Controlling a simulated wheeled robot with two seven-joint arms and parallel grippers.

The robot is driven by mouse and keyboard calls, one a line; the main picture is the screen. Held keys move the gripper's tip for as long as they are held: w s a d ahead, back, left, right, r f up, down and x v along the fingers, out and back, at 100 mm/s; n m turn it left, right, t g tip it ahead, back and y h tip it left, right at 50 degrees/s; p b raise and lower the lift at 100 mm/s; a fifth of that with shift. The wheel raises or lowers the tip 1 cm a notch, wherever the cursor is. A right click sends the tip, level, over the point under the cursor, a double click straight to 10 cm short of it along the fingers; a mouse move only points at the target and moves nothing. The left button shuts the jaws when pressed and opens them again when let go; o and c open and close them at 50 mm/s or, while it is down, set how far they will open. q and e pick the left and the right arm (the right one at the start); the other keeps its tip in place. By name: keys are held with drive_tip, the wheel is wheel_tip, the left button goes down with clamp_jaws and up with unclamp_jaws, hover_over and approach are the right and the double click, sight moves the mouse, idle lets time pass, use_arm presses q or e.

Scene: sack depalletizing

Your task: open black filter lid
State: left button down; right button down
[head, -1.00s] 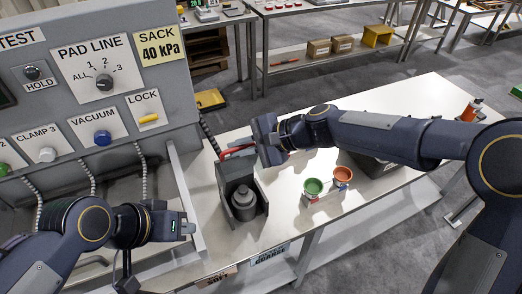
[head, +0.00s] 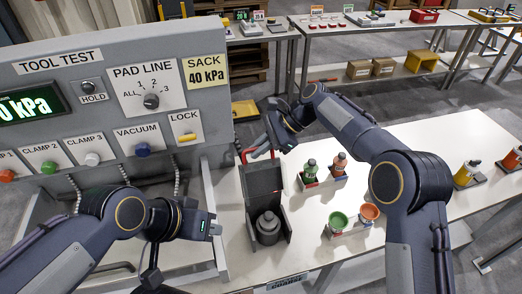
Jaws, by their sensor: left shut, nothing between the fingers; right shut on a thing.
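The black filter housing (head: 249,218) stands open-fronted on the white bench, with a grey canister (head: 267,229) upright inside. Its dark lid (head: 263,178) stands raised at the back, with a red handle (head: 245,156) at its top edge. My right gripper (head: 268,148) is at the lid's top and shut on the red handle; its fingertips are small and partly hidden. My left gripper (head: 216,228) is shut and empty, left of the housing and apart from it, in front of the grey panel.
The grey control panel (head: 110,110) with knobs and labels fills the left. Green and orange cups (head: 338,221) and small bottles (head: 310,168) stand right of the housing. More bottles (head: 466,172) stand farther right. The bench between them is clear.

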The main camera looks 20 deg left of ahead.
drive_tip(key=shift+w+a+f+m+g+h, duration=0.3)
drive_tip(key=shift+w+a+f+g+h, duration=0.1)
drive_tip(key=shift+w+a+f+g, duration=0.2)
drive_tip(key=shift+w+f, duration=0.1)
drive_tip(key=shift+w, duration=0.05)
idle(0.3)
drive_tip(key=c, duration=1.5)
unclamp_jaws()
drive_tip(key=shift+d, duration=0.1)
